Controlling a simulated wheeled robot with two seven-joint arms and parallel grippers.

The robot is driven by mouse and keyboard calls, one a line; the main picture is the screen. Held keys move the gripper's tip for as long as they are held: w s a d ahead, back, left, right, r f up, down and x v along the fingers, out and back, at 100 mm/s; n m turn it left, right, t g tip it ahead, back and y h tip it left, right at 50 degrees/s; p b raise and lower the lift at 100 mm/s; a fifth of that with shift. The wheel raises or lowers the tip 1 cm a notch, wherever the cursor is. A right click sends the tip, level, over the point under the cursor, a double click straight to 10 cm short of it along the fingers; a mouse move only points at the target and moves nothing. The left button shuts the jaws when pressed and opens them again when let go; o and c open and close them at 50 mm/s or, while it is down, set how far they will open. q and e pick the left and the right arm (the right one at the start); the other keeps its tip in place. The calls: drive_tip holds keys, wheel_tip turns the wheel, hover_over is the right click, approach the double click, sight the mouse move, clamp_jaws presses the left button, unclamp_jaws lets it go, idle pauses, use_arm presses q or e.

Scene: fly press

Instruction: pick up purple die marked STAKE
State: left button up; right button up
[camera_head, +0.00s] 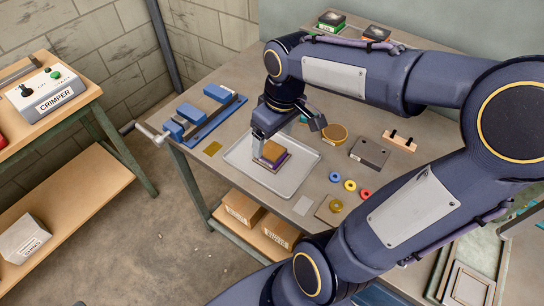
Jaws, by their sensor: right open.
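A small block with a brown top and a purple base (270,157) lies in the shallow grey tray (302,178) on the workbench. It may be the purple die, but no STAKE marking can be read on it from here. My right gripper (288,131) is open, with its jaws spread just above and around the far side of this block. One finger overlaps the block's left side in the picture, and I cannot tell whether it touches. My left gripper is not in view.
A blue vise-like tool (205,112) stands left of the tray. Right of it are a round brown-topped piece (334,134), a grey block (370,152), a wooden peg holder (399,141) and several coloured rings.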

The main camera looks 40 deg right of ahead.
drive_tip(key=n+g, duration=0.1)
hover_over(272, 150)
wheel_tip(272, 150, down, 3)
drive_tip(key=shift+s+h, duration=0.15)
drive_tip(key=shift+h, duration=0.25)
drive_tip(key=shift+d+f, duration=0.1)
drive_tip(key=shift+f, duration=0.1)
wheel_tip(272, 150, down, 7)
drive_tip(key=shift+f, duration=0.2)
drive_tip(key=shift+r, duration=0.1)
drive_tip(key=c, duration=1.6)
